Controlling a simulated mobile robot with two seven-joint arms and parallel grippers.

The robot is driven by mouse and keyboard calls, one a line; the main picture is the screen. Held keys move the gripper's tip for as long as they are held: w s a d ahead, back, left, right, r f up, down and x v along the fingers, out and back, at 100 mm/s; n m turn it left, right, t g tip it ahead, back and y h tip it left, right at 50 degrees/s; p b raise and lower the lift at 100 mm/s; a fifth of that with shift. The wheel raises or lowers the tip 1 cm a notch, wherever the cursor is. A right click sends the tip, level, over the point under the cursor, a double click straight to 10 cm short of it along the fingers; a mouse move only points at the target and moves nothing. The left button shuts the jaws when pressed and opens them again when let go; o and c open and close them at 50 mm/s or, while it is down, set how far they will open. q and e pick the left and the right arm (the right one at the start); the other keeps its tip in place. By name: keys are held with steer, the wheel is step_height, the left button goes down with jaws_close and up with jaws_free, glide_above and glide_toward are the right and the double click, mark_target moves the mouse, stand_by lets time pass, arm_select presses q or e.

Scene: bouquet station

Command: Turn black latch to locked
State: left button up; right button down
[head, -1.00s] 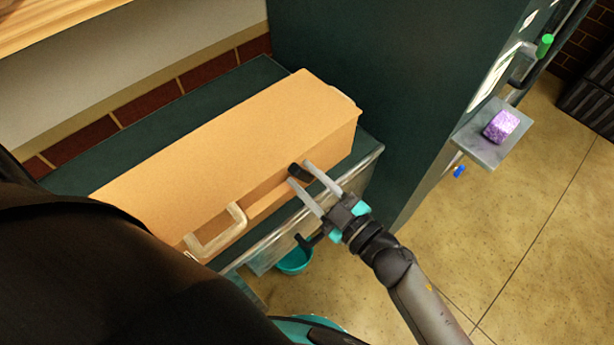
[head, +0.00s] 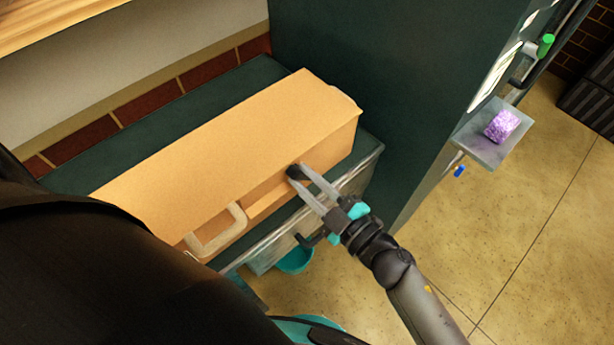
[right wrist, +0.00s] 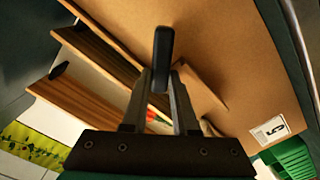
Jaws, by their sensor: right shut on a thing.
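The black latch (head: 293,171) sits on the front face of a tan box (head: 230,150), right of the box's pale handle (head: 218,234). In the right wrist view the latch (right wrist: 163,52) shows as a dark upright bar at the fingertips. My right gripper (head: 302,175) reaches in from the lower right and is shut on the latch, with its fingers on either side of it. The fingers partly hide the latch in the head view. My left gripper is not in view.
The box lies on a dark green counter (head: 90,150) with a metal front edge. A tall dark green cabinet side (head: 380,90) stands close on the right. A purple block (head: 502,126) rests on a small grey shelf (head: 478,145). A teal bowl (head: 296,261) is below the counter.

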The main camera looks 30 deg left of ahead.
steer(key=shift+s+f+n, duration=0.1)
steer(key=shift+f+n, duration=0.05)
steer(key=shift+n, duration=0.75)
steer(key=c, duration=0.7)
jaws_free()
steer(key=shift+f, duration=0.1)
